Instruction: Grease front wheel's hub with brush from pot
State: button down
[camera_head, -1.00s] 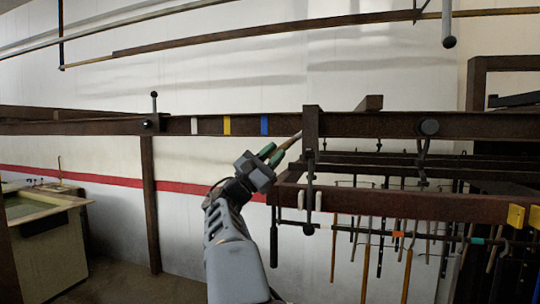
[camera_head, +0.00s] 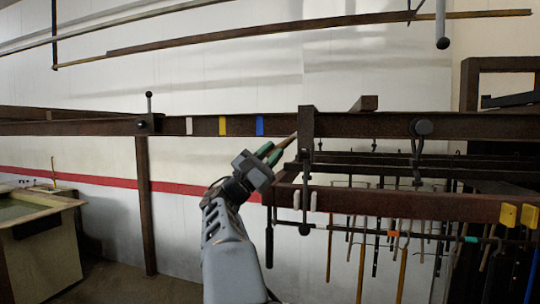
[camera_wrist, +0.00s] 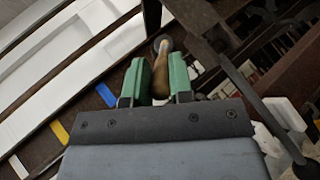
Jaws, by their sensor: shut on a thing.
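My gripper (camera_head: 270,154) is shut on a brown wooden-handled tool, which looks like the brush (camera_head: 286,141). The tool points up and right toward a dark upright bracket (camera_head: 306,130) on the rail. In the wrist view the handle (camera_wrist: 161,72) sits between the green fingers of my gripper (camera_wrist: 160,86). A rounded grey part shows at its far end; I cannot tell whether it belongs to the tool. I cannot tell whether the tool touches the bracket. A dark round part (camera_head: 422,127) sits on the rail to the right. No grease pot or wheel hub can be made out clearly.
A long dark rail (camera_head: 370,124) crosses the view, with white, yellow and blue marks (camera_head: 260,125) left of the bracket. A lower beam (camera_head: 420,204) and several hanging tools fill the right. A tank-like bench (camera_head: 45,250) stands at the left. Open floor lies between bench and arm.

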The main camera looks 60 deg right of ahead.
jog(key=shift+s+d+r, duration=0.2)
jog(key=shift+s+r, duration=0.1)
jog(key=shift+s, duration=0.25)
jog(key=shift+w+d, duration=0.15)
jog(key=shift+d, duration=0.25)
jog(key=shift+r, duration=0.1)
